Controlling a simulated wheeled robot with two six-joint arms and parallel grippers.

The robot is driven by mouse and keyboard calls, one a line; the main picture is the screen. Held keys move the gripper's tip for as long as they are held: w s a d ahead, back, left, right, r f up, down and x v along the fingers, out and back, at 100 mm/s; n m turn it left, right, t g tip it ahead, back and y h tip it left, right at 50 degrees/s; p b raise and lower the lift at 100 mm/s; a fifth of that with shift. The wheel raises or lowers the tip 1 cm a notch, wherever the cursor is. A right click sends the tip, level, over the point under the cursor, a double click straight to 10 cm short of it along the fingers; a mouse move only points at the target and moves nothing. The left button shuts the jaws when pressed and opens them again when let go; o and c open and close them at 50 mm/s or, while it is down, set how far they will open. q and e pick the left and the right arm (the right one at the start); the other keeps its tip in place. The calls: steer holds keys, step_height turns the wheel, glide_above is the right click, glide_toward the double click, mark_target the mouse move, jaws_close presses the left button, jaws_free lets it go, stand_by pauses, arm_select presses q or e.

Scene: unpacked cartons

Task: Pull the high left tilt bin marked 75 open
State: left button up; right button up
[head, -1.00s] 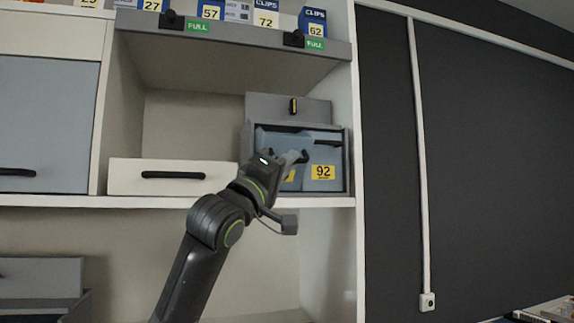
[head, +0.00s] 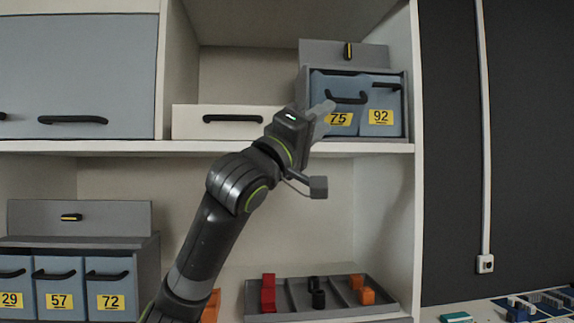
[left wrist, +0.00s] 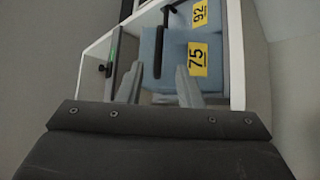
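The blue tilt bin marked 75 (head: 335,84) sits at the left of a grey two-bin case on the upper shelf. It appears tipped partly forward of the bin marked 92 (head: 381,101). Its black handle (head: 347,97) shows in front. My left gripper (head: 322,112) is at the bin's lower left front, partly covering it. In the left wrist view the fingers of my left gripper (left wrist: 160,80) are apart with nothing gripped. Bin 75 (left wrist: 190,35) and its handle (left wrist: 160,50) lie just beyond them; contact cannot be told. My right gripper is not in view.
A white drawer (head: 217,122) stands left of the case on the same shelf. The shelf's right wall (head: 414,200) is close to the case. Below are bins marked 29, 57 and 72 (head: 105,287) and a grey divided tray (head: 325,305).

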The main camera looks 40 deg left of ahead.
arm_select(q)
steer(key=d+b+v, duration=0.1)
steer(key=b+v, duration=0.5)
steer(key=v, duration=0.3)
steer(key=shift+s+a+f, duration=0.25)
steer(key=shift+a, duration=0.25)
steer(key=shift+w+f, duration=0.1)
